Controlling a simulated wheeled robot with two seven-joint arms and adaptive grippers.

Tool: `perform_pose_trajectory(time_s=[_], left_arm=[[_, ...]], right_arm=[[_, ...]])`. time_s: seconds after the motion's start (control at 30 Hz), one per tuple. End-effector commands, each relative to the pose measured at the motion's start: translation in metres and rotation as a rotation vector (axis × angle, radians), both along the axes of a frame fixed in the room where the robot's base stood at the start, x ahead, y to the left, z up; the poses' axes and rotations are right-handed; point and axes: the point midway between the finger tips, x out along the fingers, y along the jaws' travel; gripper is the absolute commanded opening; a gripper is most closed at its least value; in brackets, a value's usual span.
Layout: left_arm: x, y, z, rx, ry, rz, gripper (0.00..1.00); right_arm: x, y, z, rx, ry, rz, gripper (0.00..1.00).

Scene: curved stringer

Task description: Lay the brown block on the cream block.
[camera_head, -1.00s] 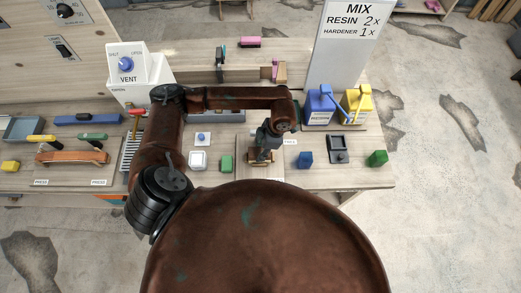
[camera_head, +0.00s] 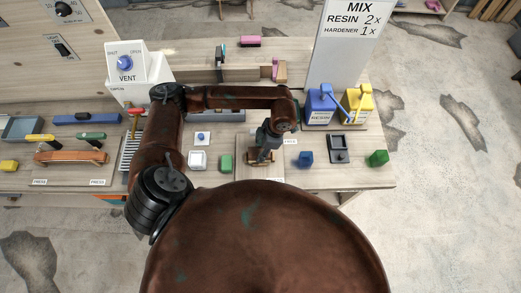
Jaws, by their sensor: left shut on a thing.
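My left arm reaches over the bench, and its gripper (camera_head: 261,153) points down near the front edge. It is shut on a small brown block (camera_head: 258,158), mostly covered by the fingers. The block is at or just above a pale board; I cannot tell whether it touches. A whitish, cream-looking block (camera_head: 197,160) sits to the left, apart from the gripper, with a green block (camera_head: 226,163) between them. My right gripper does not show.
Blue (camera_head: 319,106) and yellow (camera_head: 356,104) dispensers stand behind. An orange curved piece (camera_head: 71,157) lies at left. My large brown body part hides the bench's front middle.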

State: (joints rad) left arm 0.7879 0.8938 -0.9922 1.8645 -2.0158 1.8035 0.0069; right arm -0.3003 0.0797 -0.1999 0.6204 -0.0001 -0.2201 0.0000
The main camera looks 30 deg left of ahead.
Motion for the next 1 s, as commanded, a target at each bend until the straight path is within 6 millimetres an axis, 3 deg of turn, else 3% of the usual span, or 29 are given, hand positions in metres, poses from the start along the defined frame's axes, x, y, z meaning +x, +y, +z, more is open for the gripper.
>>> perform_pose_trajectory(time_s=[0.2,0.23,0.5,0.73,1.0], left_arm=[[0.0001,0.0000,-0.0028,0.000,0.000,0.000,0.11],[0.0001,0.0000,-0.0028,0.000,0.000,0.000,0.36],[0.0000,0.0000,-0.0023,0.000,0.000,0.000,0.55],[-0.0001,0.0000,-0.0025,0.000,0.000,0.000,0.57],[0.0000,0.0001,-0.0026,0.000,0.000,0.000,0.76]], right_arm=[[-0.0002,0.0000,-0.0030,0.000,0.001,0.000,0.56],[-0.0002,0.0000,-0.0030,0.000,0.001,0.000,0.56],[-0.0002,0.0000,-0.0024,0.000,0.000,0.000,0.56],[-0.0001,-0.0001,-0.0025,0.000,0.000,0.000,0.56],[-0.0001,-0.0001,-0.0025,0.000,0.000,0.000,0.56]])
